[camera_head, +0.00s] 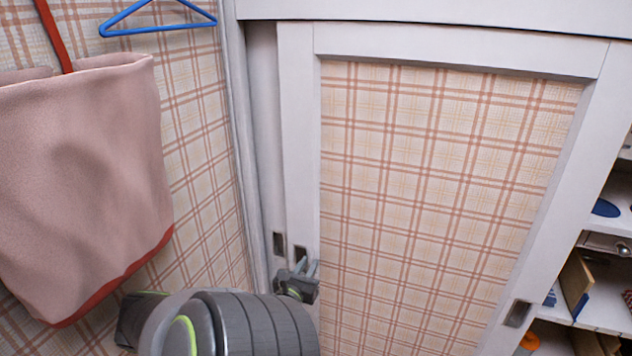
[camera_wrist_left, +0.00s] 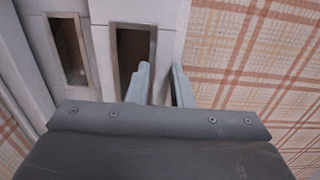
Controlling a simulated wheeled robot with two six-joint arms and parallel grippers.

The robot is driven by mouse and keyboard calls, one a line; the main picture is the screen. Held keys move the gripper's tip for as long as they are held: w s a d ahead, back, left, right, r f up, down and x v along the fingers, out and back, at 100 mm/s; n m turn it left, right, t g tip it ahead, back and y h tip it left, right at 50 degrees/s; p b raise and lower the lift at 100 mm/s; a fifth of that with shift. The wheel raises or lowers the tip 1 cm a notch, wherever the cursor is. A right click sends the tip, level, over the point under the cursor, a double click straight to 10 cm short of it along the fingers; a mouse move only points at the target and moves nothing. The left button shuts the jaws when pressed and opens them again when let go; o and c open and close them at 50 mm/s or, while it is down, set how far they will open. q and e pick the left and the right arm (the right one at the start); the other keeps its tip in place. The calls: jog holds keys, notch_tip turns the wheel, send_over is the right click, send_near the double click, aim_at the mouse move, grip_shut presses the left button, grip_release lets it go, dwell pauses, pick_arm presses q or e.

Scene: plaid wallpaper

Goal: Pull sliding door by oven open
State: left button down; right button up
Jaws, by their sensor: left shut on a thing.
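The sliding door (camera_head: 300,130) has a white frame around a plaid panel and fills the middle of the head view. It has a recessed pull (camera_head: 300,253) in its left stile and another recessed pull (camera_head: 517,313) in its right stile. My left gripper (camera_head: 311,268) is at the left stile, just right of the left pull. In the left wrist view its two fingers (camera_wrist_left: 160,85) are close together, with the stile's strip beside the pull (camera_wrist_left: 132,55) between them. The gripper is shut on this part of the door. No oven shows. My right gripper is out of view.
A second white panel (camera_head: 264,150) with its own pull (camera_head: 279,243) stands just left of the door. Shelves (camera_head: 606,312) with small items are open at the right. A pink bag (camera_head: 85,180) and a blue hanger (camera_head: 160,28) hang at the left wall.

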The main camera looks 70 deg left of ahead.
pick_arm(q)
jog(key=shift+s+a, duration=0.1)
jog(key=c, duration=1.3)
grip_release()
jog(key=p+v, duration=0.2)
jog(key=v, duration=1.5)
jog(key=shift+s+p, duration=0.2)
jog(key=shift+p, duration=0.1)
